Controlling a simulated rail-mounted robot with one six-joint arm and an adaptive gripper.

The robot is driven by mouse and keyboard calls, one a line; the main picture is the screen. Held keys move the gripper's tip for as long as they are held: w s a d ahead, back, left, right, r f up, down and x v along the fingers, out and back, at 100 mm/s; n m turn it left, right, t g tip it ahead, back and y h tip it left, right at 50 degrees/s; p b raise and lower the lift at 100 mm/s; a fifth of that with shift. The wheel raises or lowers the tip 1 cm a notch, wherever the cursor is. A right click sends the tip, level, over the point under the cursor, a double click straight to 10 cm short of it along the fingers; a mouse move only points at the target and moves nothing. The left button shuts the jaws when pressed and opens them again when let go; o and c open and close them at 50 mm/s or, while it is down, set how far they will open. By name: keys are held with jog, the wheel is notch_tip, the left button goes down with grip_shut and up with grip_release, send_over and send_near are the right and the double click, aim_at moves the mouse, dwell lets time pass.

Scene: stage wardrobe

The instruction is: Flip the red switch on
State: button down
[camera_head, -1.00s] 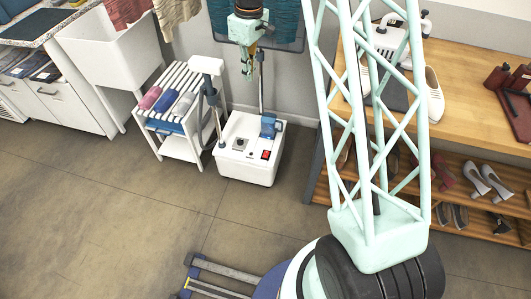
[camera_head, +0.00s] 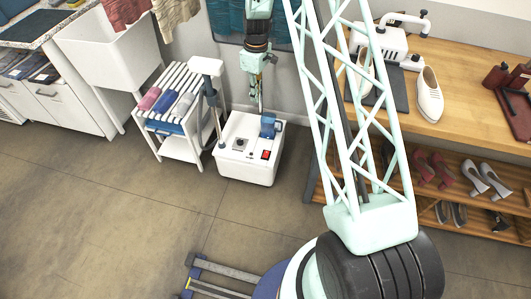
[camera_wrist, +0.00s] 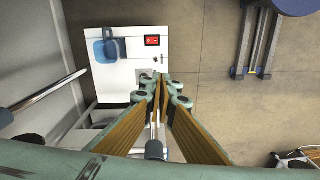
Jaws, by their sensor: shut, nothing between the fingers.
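The red switch (camera_head: 265,154) is a small red rocker in a dark frame on the top of a white box-shaped appliance (camera_head: 246,168) standing on the floor. In the wrist view the red switch (camera_wrist: 152,41) shows uncovered near the top right corner of the appliance's white panel (camera_wrist: 128,72). My gripper (camera_head: 261,108) hangs pointing down above the back part of the appliance. In the wrist view my gripper (camera_wrist: 161,78) is shut and empty, its fingertips below the switch in the picture and apart from it. Which way the rocker is tipped is too small to tell.
A blue part (camera_head: 269,126) stands up from the appliance near the switch, and a grey knob (camera_head: 239,144) sits on its top. A wooden bench (camera_head: 460,85) is at right.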

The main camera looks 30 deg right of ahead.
notch_tip(320, 180, down, 13)
jog(key=d, duration=0.3)
jog(key=n+g+p, duration=0.1)
jog(key=n, duration=0.1)
send_over(265, 156)
jog(key=w+d, duration=0.2)
notch_tip(265, 156, down, 13)
jog(key=shift+s+a+f, duration=0.15)
jog(key=shift+s+f, duration=0.1)
jog(key=shift+f, duration=0.15)
jog(key=shift+s+a+f+b, duration=0.2)
jog(key=shift+f+b, duration=0.25)
jog(key=shift+f, duration=1.8)
jog(key=shift+s+a+f+b, duration=0.2)
jog(key=shift+f+b, duration=0.25)
jog(key=shift+f, duration=1.8)
jog(key=shift+s+a+f+b, duration=0.2)
jog(key=shift+f+b, duration=0.25)
jog(key=shift+f, duration=1.8)
jog(key=shift+f, duration=0.15)
